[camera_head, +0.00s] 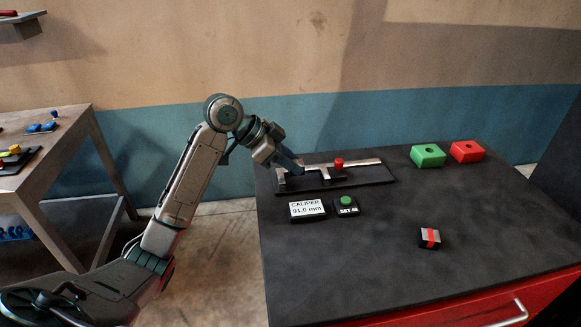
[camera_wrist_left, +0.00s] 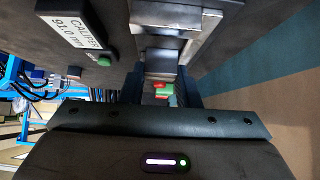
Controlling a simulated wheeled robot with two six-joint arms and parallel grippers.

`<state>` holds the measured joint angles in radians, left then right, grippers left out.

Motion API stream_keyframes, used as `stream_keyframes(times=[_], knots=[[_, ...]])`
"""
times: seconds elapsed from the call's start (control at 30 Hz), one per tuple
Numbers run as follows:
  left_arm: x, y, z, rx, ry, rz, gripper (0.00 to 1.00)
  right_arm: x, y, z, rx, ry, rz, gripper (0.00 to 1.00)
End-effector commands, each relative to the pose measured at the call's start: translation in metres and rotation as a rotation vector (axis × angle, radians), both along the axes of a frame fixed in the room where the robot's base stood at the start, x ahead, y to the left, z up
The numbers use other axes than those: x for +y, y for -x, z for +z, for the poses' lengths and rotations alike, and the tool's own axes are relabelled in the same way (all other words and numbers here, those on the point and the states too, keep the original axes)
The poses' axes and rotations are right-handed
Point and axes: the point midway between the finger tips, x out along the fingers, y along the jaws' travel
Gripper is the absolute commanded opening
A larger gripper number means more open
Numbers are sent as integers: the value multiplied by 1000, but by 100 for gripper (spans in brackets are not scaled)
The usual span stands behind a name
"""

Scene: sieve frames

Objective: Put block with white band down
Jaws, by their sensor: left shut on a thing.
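My left gripper (camera_head: 288,162) reaches over the left end of the caliper (camera_head: 345,164). It is shut on a small block, taken as the block with white band, which the fingers mostly hide in the head view. In the left wrist view, a grey piece (camera_wrist_left: 160,62) shows between the fingers of the left gripper (camera_wrist_left: 163,84); I cannot make out a white band on it. I cannot tell whether the block touches the caliper. My right gripper is not in view.
The caliper's display (camera_head: 307,209) reads 91.0 mm, beside a green button (camera_head: 347,201). A block with a red band (camera_head: 430,238) lies on the dark tabletop (camera_head: 350,265). A green box (camera_head: 428,155) and a red box (camera_head: 467,151) stand at the back right. The front middle is clear.

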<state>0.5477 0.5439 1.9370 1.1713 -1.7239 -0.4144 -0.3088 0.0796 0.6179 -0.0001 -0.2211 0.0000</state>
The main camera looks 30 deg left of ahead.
Motion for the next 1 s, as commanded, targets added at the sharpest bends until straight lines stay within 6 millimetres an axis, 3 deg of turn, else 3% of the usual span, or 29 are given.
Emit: stream_keyframes(times=[0.23, 0.57, 0.6, 0.63, 1.0], knots=[[0, 1, -26, 2, 0, 1, 0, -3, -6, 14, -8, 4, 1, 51], [-1, 1, -30, 0, 0, 0, 0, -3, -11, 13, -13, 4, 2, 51], [-1, 1, -31, 1, 0, 1, 31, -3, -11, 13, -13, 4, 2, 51], [-1, 1, -31, 1, 0, 1, 37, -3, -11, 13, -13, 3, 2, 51], [1, 1, -28, 0, -1, 1, 38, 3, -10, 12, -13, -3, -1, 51]])
